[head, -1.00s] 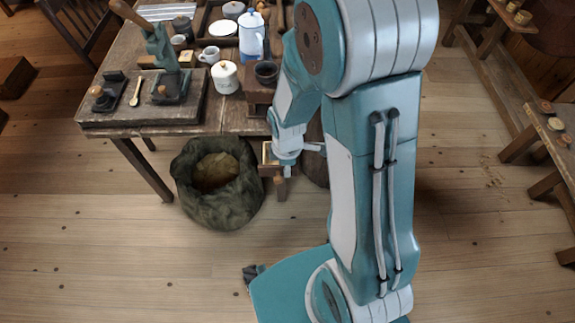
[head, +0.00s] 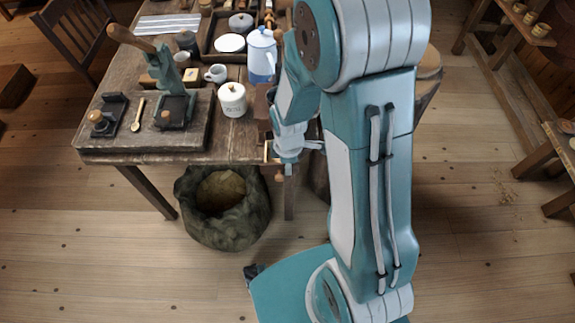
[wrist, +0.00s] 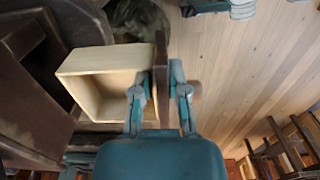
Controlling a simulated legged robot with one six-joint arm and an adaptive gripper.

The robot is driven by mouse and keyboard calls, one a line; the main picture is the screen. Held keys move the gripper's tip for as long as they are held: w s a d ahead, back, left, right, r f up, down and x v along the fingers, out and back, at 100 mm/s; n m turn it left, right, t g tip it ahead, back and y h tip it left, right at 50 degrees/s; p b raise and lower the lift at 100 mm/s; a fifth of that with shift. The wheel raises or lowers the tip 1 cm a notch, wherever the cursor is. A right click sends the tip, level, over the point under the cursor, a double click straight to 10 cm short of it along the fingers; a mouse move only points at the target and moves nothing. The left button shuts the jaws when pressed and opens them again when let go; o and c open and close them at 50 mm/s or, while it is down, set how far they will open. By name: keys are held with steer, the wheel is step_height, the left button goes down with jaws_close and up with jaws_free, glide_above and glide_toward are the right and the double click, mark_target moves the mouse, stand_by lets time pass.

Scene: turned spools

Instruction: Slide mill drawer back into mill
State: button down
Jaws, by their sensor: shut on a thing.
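The mill drawer is an open box of pale wood (wrist: 118,62) with a dark front panel (wrist: 161,75). My gripper (wrist: 166,88) is shut on the front panel, one finger inside the box and one outside. A rounded knob shows partly behind the outer finger. In the head view my gripper (head: 288,156) holds the drawer (head: 268,151) at the table's front edge. The dark mill (head: 263,104) stands on the table just beyond, partly hidden by my arm.
The wooden table (head: 235,143) holds a white lidded jar (head: 232,99), a blue and white pot (head: 262,56), a cup (head: 216,73) and a lever press (head: 172,90). A dark sack (head: 222,220) stands on the floor below the front edge.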

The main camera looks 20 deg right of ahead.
steer(key=shift+w+d+f, duration=0.2)
steer(key=shift+w+f, duration=0.3)
steer(key=shift+w, duration=0.1)
steer(key=shift+w+d+f, duration=0.15)
steer(key=shift+w+f, duration=0.3)
steer(key=shift+w, duration=0.15)
steer(key=shift+w+d, duration=0.2)
steer(key=shift+w, duration=0.4)
steer(key=shift+d, duration=0.1)
